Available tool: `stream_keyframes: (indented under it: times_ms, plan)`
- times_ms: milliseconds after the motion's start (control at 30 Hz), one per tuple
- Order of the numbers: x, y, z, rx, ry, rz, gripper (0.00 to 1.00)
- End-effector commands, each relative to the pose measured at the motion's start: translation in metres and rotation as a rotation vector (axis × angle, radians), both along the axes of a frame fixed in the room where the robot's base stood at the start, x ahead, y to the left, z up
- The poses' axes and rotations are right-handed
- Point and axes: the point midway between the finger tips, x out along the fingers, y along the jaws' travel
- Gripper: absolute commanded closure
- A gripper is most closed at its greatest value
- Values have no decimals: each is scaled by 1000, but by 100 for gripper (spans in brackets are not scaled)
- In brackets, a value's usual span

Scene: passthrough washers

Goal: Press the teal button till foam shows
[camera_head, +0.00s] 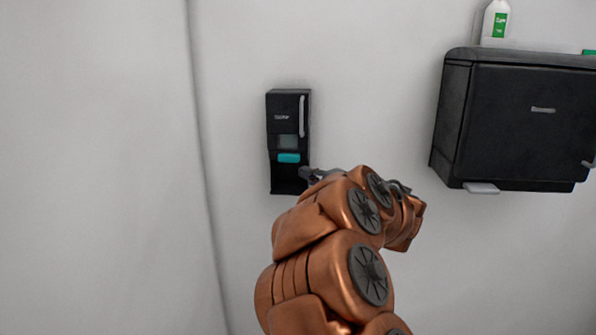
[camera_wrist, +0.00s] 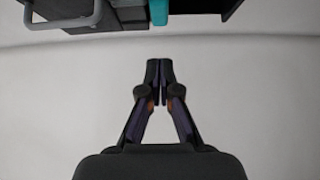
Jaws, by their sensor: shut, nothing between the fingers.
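A black soap dispenser (camera_head: 289,103) is fixed to the wall, with a grey window and a light handle on its front. The teal button (camera_head: 289,158) sits low on its front, above a dark recess. In the wrist view the teal button (camera_wrist: 159,12) shows at the top edge, partly cut off. My gripper (camera_wrist: 159,66) is shut and empty, its tips apart from the button in that picture. In the head view my gripper (camera_head: 308,174) is just right of the dispenser's lower part, partly hidden by my arm. No foam is visible.
A large black wall box (camera_head: 520,120) hangs at the right, with a small grey piece (camera_head: 481,188) at its lower edge. A white bottle with a green label (camera_head: 496,20) stands above it. The wall left of the dispenser is clear.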

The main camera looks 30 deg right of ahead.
Motion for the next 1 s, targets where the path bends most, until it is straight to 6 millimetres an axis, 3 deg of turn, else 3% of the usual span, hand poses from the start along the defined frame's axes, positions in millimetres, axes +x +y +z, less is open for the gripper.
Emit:
stream_keyframes:
  times_ms: [100,300,1000]
  plan:
    - [-15,-1,1,-4,-1,-1,100]
    - [-26,-2,0,-1,-1,-2,100]
    - [-27,-2,0,0,-1,0,100]
